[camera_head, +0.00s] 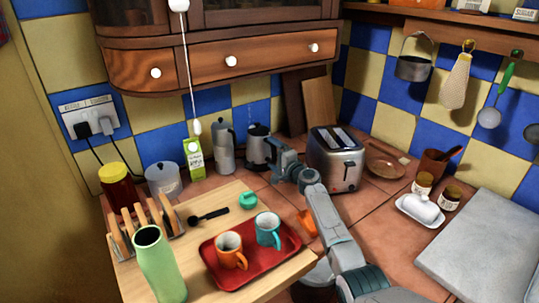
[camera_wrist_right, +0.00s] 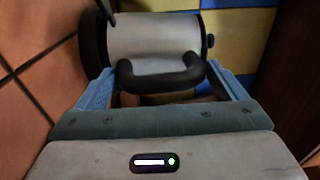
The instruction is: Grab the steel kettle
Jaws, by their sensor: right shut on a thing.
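The steel kettle (camera_head: 259,146) stands on the tiled counter at the back, below the wooden drawers. My right gripper (camera_head: 277,152) reaches it from the right and front and covers part of its right side. In the right wrist view the kettle's silver body (camera_wrist_right: 152,37) fills the top middle, with its black handle (camera_wrist_right: 160,82) toward me. The blue fingers of my right gripper (camera_wrist_right: 162,84) lie on either side of the handle and are shut on it. My left gripper is in neither view.
A grey coffee pot (camera_head: 224,150) stands close left of the kettle, with a green-and-white carton (camera_head: 194,158) beyond it. The toaster (camera_head: 336,160) is close right of my arm. A red tray (camera_head: 218,273) with two mugs lies in front.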

